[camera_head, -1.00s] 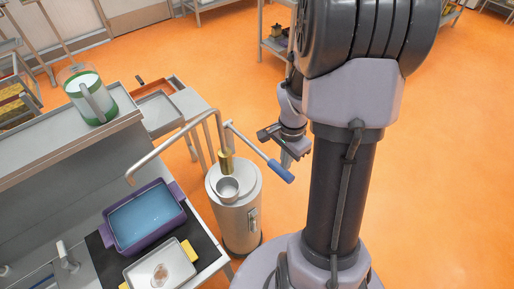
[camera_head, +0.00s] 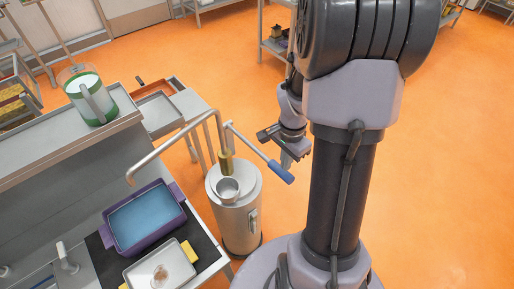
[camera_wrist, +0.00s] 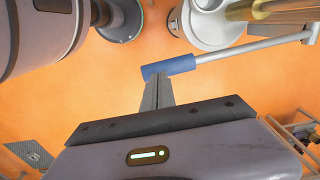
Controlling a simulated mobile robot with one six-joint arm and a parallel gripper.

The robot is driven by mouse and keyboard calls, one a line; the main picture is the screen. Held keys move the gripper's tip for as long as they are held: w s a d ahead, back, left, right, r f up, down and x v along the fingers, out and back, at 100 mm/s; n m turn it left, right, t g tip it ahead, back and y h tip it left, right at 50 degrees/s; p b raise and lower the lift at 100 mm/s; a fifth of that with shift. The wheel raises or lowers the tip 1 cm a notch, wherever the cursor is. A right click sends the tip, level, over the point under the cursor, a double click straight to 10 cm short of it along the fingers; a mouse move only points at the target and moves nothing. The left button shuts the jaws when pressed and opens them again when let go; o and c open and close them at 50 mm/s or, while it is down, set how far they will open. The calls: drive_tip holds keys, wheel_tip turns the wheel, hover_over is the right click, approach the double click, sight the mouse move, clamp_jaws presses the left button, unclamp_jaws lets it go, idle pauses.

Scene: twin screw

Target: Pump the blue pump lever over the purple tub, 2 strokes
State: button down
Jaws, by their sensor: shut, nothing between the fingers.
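The pump lever's blue grip (camera_head: 281,171) sticks out to the right on a grey rod from a brass-collared pump on a silver cylinder (camera_head: 240,215). The grip also shows in the wrist view (camera_wrist: 169,67). My gripper (camera_head: 288,164) is shut and empty, with its fingertips (camera_wrist: 157,78) right at the grip; I cannot tell whether they touch it. The purple tub (camera_head: 180,222), filled with blue liquid, sits on a dark mat on the counter, under the open end of the pump's curved spout (camera_head: 165,150).
A white tray (camera_head: 184,277) with yellow handles lies in front of the tub. A green-banded jug (camera_head: 90,95) stands on the raised shelf. A small metal cup (camera_head: 228,188) sits on the cylinder's top. The orange floor beyond the pump is open.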

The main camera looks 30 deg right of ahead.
drive_tip(key=shift+f, duration=0.1)
idle(0.5)
wheel_tip(320, 180, down, 15)
drive_tip(key=b, duration=1.5)
wheel_tip(320, 180, up, 15)
drive_tip(key=p, duration=1.2)
idle(0.4)
